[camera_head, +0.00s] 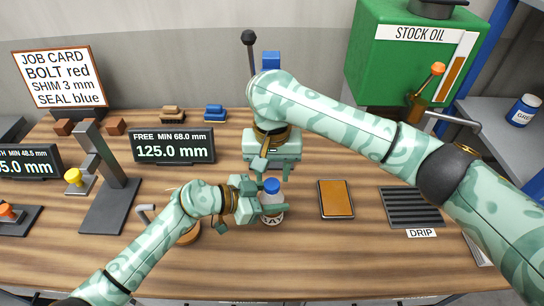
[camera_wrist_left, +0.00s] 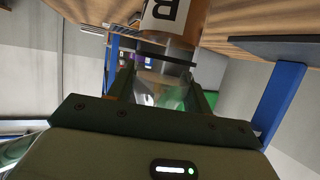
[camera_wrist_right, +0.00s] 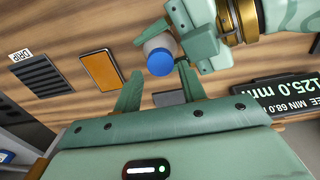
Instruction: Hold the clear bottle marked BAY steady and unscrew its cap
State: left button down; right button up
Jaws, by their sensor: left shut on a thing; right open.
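The clear bottle marked BAY (camera_head: 272,217) stands on the wooden bench with its blue cap (camera_head: 271,185) on top. My left gripper (camera_head: 274,194) is shut on the bottle from the left side. In the left wrist view the clear bottle (camera_wrist_left: 165,60) shows between the two fingers, its label partly cut off. My right gripper (camera_head: 271,167) is open, pointing downward behind and above the cap. In the right wrist view the blue cap (camera_wrist_right: 161,62) shows beyond and between the parted fingers (camera_wrist_right: 158,88), apart from them.
An orange-topped tray (camera_head: 336,199) and a dark ridged DRIP grate (camera_head: 411,207) lie to the right. A 125.0 mm display (camera_head: 172,147) and a grey stand (camera_head: 108,190) are at left. The green STOCK OIL tank (camera_head: 405,65) is behind. The front bench is mostly clear.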

aim_at(272, 186)
jog(key=shift+f, duration=1.45)
